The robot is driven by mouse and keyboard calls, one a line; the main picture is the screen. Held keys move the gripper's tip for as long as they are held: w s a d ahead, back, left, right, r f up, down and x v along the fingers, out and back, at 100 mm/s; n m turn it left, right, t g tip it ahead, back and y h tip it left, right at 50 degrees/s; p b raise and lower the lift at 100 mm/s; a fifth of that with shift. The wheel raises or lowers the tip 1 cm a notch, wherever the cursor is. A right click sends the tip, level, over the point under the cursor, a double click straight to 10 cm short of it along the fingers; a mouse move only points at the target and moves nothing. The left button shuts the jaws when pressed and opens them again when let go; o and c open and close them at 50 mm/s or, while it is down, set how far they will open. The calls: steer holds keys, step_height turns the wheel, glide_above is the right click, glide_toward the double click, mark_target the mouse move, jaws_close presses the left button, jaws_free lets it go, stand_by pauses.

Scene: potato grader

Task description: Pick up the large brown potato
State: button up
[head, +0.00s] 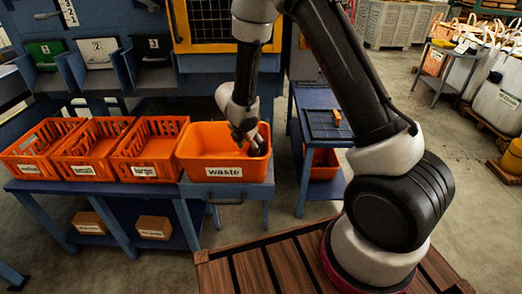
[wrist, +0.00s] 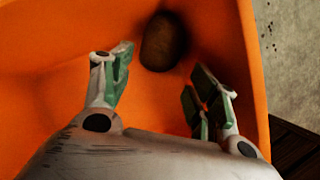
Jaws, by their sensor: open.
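A brown potato (wrist: 162,42) lies inside the orange waste bin (wrist: 45,85), near its wall, in the wrist view. My gripper (wrist: 160,85) is open, with its fingers apart and the potato beyond the gap between the fingertips. Nothing is held between the fingers. In the head view, my gripper (head: 257,148) reaches down into the bin labelled "waste" (head: 224,172). The potato cannot be made out there; the gripper and bin wall hide much of the inside.
Three slatted orange crates stand left of the bin, including the one labelled "large" (head: 146,172). The crates look empty. A blue side table (head: 312,97) with a small orange object (head: 336,117) stands to the right. Cardboard boxes (head: 153,228) sit on the lower shelf.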

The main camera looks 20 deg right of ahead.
mark_target(252, 150)
steer(key=x, duration=0.5)
steer(key=shift+w+f, duration=0.15)
steer(key=shift+f, duration=0.1)
steer(key=c, duration=0.9)
steer(key=shift+o, duration=0.2)
steer(key=shift+r, duration=0.1)
steer(key=shift+r, duration=4.95)
